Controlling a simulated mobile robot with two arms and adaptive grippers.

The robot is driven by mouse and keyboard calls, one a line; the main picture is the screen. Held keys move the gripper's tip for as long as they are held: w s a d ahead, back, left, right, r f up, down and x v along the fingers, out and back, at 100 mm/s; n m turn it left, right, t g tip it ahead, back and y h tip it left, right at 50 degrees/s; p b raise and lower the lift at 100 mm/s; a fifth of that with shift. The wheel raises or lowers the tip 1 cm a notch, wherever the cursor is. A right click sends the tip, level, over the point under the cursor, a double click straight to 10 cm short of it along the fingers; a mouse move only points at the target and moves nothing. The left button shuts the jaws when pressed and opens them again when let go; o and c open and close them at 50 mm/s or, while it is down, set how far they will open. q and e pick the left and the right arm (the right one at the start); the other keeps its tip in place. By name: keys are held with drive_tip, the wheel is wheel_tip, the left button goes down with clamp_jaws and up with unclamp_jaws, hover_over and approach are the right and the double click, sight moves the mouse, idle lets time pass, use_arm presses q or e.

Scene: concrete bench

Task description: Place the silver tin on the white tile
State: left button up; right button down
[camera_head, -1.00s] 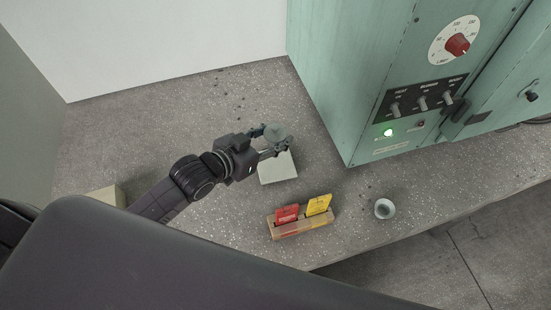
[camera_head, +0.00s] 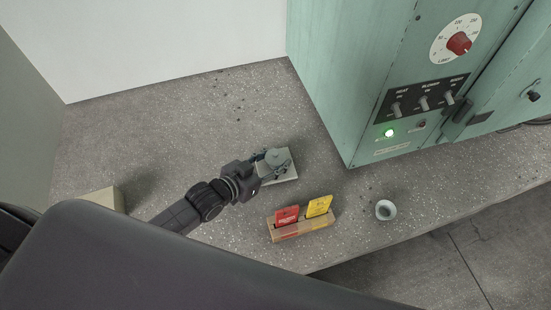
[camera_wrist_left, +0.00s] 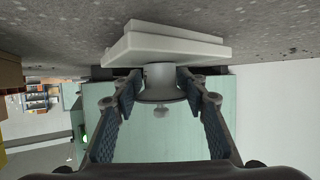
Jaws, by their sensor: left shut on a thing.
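The silver tin (camera_head: 277,158) is a small round grey tin with a knob on its lid, seen in the head view over the white tile. My left gripper (camera_head: 271,161) is shut on it. In the left wrist view the tin (camera_wrist_left: 160,82) sits between the two fingers of the left gripper (camera_wrist_left: 162,92), right against the tile (camera_wrist_left: 190,50). I cannot tell whether the tin touches the tile. The white tile (camera_head: 289,176) lies on the concrete bench, partly hidden by the gripper and tin. My right gripper is not in view.
A green cabinet (camera_head: 360,80) borders the back right. A pale block (camera_head: 105,197) is at left.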

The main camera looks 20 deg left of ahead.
use_arm(q)
drive_tip(key=shift+f, duration=0.1)
drive_tip(key=o, duration=1.2)
drive_tip(key=shift+c, duration=0.2)
drive_tip(key=shift+r, duration=0.2)
drive_tip(key=v, duration=1)
drive_tip(key=shift+s+a, duration=0.2)
drive_tip(key=shift+s, duration=0.05)
drive_tip(key=shift+s+a+r, duration=0.25)
drive_tip(key=shift+s+r, duration=0.15)
drive_tip(key=shift+s, duration=0.15)
